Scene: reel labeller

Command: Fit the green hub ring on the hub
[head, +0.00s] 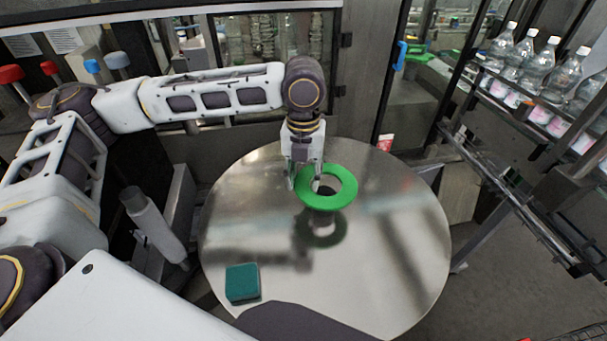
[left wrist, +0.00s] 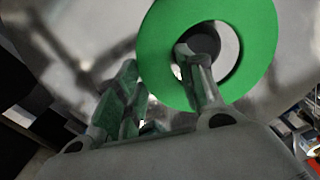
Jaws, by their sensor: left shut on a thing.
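The green hub ring (head: 342,199) is a flat ring over the round steel table, left of the bottle rack. My left gripper (head: 305,179) is shut on its left rim from above. In the left wrist view, the green ring (left wrist: 261,52) fills the upper middle, with one finger of the left gripper (left wrist: 165,95) over its near rim. A dark round piece, which looks like the hub (left wrist: 206,40), shows through the ring's hole. My right gripper is not in view.
The round steel table (head: 400,260) is mostly bare and shiny. A teal block (head: 242,283) lies near its front left edge. A rack with several clear bottles (head: 535,65) stands at the right. A glazed machine cabinet (head: 255,45) stands behind.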

